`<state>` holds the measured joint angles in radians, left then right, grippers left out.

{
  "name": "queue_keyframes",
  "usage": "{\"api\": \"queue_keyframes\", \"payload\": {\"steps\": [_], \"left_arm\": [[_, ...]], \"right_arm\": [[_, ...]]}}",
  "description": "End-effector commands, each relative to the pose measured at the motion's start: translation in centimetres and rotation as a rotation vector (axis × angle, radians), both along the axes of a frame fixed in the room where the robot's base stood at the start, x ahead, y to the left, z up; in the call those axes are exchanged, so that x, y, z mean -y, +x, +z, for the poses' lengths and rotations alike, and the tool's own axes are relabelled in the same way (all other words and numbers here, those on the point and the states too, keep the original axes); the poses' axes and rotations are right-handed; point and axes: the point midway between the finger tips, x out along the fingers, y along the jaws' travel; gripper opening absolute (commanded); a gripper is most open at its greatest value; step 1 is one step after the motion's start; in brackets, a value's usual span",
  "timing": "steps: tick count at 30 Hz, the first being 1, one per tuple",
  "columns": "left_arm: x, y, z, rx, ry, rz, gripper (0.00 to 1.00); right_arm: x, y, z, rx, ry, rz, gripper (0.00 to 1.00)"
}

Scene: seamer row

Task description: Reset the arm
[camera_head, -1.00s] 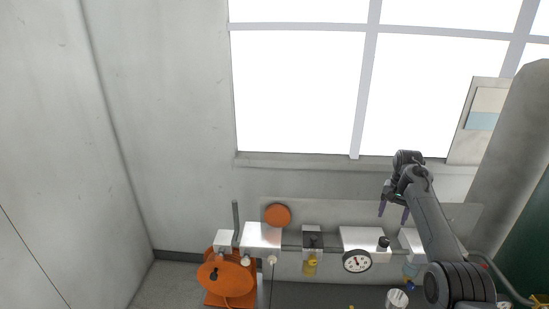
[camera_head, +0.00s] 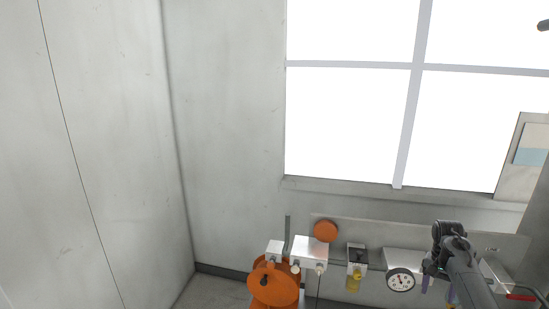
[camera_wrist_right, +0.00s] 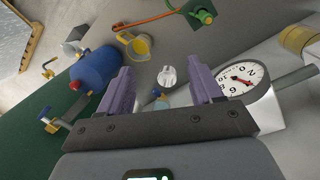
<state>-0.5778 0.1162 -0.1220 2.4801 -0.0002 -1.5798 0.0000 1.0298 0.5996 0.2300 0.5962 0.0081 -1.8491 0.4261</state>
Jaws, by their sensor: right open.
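My right gripper (camera_head: 438,288) is at the lower right of the head view, in front of the wall panel beside the round dial gauge (camera_head: 400,280). In the right wrist view its two purple fingers (camera_wrist_right: 160,90) are spread wide with nothing held between them. Beyond the fingers, a small white-topped fitting (camera_wrist_right: 167,76) shows in the gap, apart from them. The gauge (camera_wrist_right: 242,80) shows beside the right-hand finger; whether they touch cannot be told. My left gripper is in neither view.
An orange round machine part (camera_head: 274,286) stands at the bottom centre. An orange disc (camera_head: 326,231) and a yellow-bowled unit (camera_head: 355,270) are on the panel. In the right wrist view a blue cylinder (camera_wrist_right: 95,70) and a yellow cup (camera_wrist_right: 136,46) lie left. Open wall and window fill the upper area.

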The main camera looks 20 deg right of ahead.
Motion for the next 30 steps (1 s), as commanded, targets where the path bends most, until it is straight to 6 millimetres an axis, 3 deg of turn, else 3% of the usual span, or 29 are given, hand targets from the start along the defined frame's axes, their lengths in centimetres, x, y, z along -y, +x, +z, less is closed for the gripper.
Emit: {"api": "queue_keyframes", "payload": {"steps": [8,12,18,24,27,30], "left_arm": [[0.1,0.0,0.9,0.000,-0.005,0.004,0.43],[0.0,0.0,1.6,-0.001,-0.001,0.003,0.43],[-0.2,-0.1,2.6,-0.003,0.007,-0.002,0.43],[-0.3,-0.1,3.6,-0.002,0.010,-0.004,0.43],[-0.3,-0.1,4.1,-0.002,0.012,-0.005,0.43],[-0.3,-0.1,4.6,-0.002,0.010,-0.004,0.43]], "right_arm": [[-2.9,-5.3,-10.4,-0.208,-0.010,0.062,0.65],[-5.7,-9.8,-16.8,-0.324,-0.046,0.141,0.65],[-11.4,-17.0,-24.1,-0.419,-0.095,0.318,0.65],[-19.5,-24.8,-28.3,-0.419,-0.085,0.552,0.65],[-24.6,-28.5,-28.5,-0.373,-0.056,0.679,0.65],[-30.0,-31.6,-27.2,-0.292,-0.015,0.802,0.65]]}}
